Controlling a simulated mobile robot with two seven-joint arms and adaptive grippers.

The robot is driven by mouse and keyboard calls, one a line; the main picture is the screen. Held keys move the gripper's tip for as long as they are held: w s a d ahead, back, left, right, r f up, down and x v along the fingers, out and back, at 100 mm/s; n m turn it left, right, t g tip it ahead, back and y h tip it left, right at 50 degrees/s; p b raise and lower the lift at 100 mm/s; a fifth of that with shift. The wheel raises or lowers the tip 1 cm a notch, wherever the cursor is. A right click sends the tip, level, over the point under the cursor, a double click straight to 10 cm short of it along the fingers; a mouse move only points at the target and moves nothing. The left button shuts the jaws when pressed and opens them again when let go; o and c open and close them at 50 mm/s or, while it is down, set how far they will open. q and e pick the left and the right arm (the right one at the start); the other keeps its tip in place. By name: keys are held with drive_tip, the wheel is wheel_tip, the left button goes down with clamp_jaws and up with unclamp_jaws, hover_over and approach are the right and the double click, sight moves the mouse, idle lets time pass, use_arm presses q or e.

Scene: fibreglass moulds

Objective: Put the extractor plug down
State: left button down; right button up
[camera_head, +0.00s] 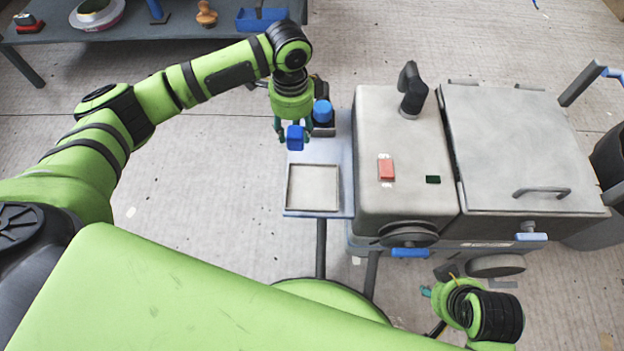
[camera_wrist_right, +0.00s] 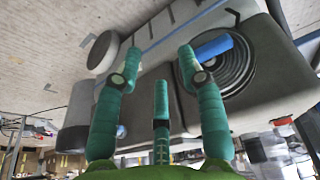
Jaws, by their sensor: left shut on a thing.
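The blue extractor plug (camera_head: 295,141) is held in my left gripper (camera_head: 295,133), whose teal fingers are shut around it from both sides. The plug shows above the pale side shelf (camera_head: 346,160), behind the shallow square tray (camera_head: 291,189). I cannot tell if its underside touches the shelf. My right gripper (camera_head: 426,291) is low at the front of the grey machine. In the right wrist view my right gripper (camera_wrist_right: 160,65) has its fingers spread with nothing between them.
A blue-topped cylinder (camera_head: 322,110) stands close behind the held plug. The grey machine (camera_head: 395,215) with a red switch and a black lever borders the shelf on the right. The tray looks empty. A dark table (camera_head: 90,42) with several items is at the back left.

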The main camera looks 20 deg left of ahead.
use_arm(q)
drive_tip(key=s+d+f+b, duration=0.1)
drive_tip(key=s+d+f, duration=0.1)
drive_tip(key=s+d+f+b, duration=0.1)
drive_tip(key=s+d+f, duration=0.2)
drive_tip(key=shift+d+f, duration=0.15)
drive_tip(key=shift+d, duration=0.2)
wheel_tip(320, 180, down, 3)
drive_tip(key=shift+f+b, duration=0.15)
drive_tip(key=shift+b, duration=0.55)
use_arm(e)
drive_tip(key=w+a+r+t+y, duration=0.1)
drive_tip(key=w+a+r+t, duration=0.2)
drive_tip(key=w+r+t, duration=0.2)
drive_tip(key=w+a+r+n+t+y, duration=0.1)
drive_tip(key=w+a+r+t+y, duration=0.1)
drive_tip(key=w+r+t, duration=0.3)
drive_tip(key=w+a+r, duration=0.1)
drive_tip(key=w+r, duration=0.2)
drive_tip(key=shift+a+t, duration=0.25)
drive_tip(key=shift+t, duration=0.05)
